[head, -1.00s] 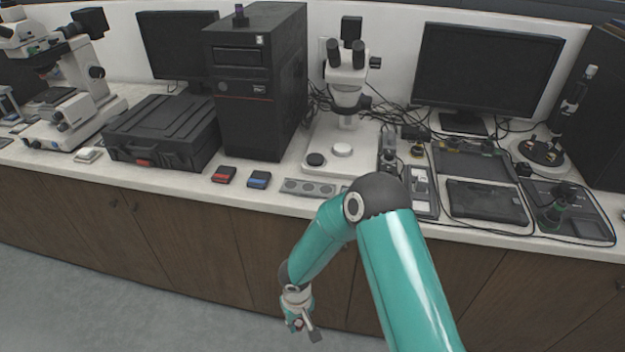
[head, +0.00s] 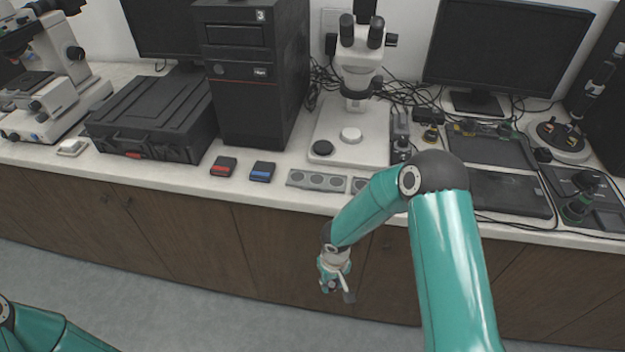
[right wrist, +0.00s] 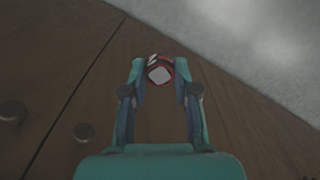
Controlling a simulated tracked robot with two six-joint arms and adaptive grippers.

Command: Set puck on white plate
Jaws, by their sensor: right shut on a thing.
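A small puck (right wrist: 160,74) with a red rim and a pale, squarish face sits between the fingertips of my right gripper (right wrist: 160,68) in the right wrist view. The gripper is shut on it. In the head view my right gripper (head: 338,289) hangs low in front of the brown cabinet doors, below the counter edge. The puck is too small there to make out well. A round white plate (head: 351,134) sits on the pale base of the microscope, well above and behind the gripper. My left gripper is out of view.
A black disc (head: 322,148) lies on the microscope base (head: 375,154). A grey strip with round recesses (head: 317,181) lies along the counter's front edge, near a red box (head: 223,166) and a blue box (head: 262,171). Black trays and cables crowd the right side.

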